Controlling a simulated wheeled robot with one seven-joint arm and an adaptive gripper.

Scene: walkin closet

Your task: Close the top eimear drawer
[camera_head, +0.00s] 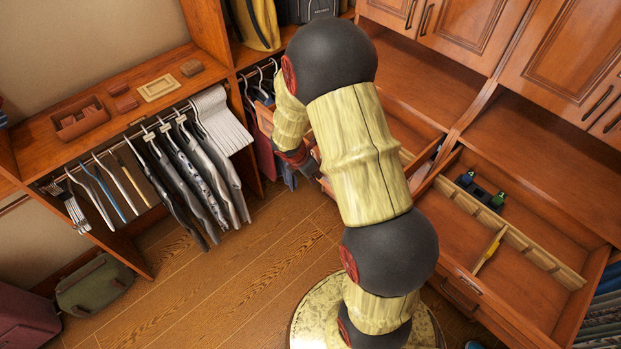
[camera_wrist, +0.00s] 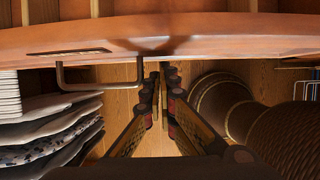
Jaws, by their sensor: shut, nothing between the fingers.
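A brown wooden drawer (camera_wrist: 225,42) stands pulled out across the top of the wrist view. A U-shaped metal handle (camera_wrist: 98,86) hangs at its front, left of my fingers, and pale dividers show inside. My gripper (camera_wrist: 162,76) is shut and empty, its fingertips close below the drawer front; I cannot tell whether they touch it. In the head view my arm hides most of this drawer and the fingers. No label shows which is the eimear drawer.
Clothes on hangers (camera_head: 185,175) hang under a shelf (camera_head: 125,80) at the left. A green bag (camera_head: 95,285) and a maroon case (camera_head: 25,318) stand on the floor. Cabinet doors (camera_head: 465,30) are above the drawers.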

